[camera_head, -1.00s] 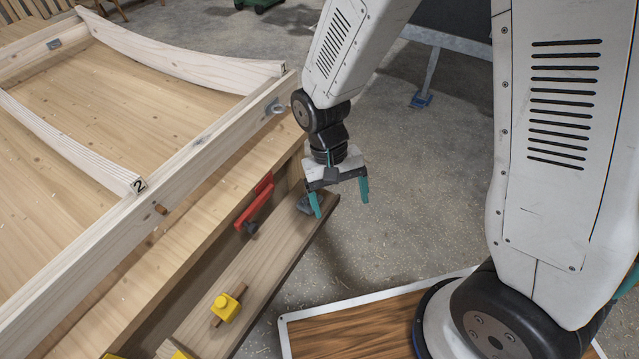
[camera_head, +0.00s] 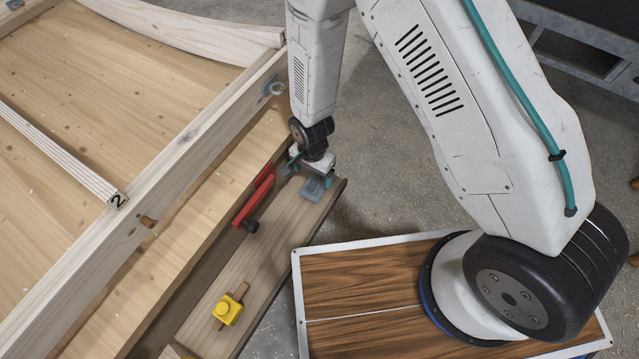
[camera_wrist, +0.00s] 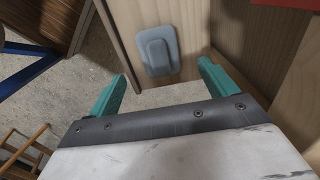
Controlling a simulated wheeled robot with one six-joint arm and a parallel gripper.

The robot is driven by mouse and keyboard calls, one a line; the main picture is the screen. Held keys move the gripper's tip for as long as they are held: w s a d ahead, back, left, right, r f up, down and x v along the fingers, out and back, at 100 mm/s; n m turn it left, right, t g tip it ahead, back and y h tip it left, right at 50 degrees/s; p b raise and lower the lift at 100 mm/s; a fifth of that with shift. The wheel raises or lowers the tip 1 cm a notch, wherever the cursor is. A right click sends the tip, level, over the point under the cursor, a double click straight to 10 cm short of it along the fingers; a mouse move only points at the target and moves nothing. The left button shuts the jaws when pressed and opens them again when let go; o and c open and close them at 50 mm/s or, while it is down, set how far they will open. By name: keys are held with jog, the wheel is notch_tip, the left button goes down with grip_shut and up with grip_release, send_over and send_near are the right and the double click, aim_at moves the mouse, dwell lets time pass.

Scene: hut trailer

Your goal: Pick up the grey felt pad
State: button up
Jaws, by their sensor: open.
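The grey felt pad (camera_head: 313,187) lies near the far end of the wooden ledge (camera_head: 255,262). In the wrist view the pad (camera_wrist: 158,51) shows a flat base with a raised block on it, on the light wooden board. My gripper (camera_head: 312,175) is just beyond the pad, and its teal fingers partly show there. In the wrist view my gripper (camera_wrist: 160,88) has its fingers spread wide and nothing between them. The pad appears ahead of the fingertips, apart from them. How high the fingers are above the ledge is hard to tell.
A red clamp (camera_head: 256,195) stands close to the left of the pad against the workbench side. A yellow block (camera_head: 228,310) sits nearer on the ledge. A framed wooden bed with a beam (camera_head: 180,165) rises at left.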

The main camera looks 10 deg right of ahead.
aim_at(314, 183)
jog(key=shift+d+f, duration=0.15)
jog(key=shift+f, duration=3)
jog(key=c, duration=1.1)
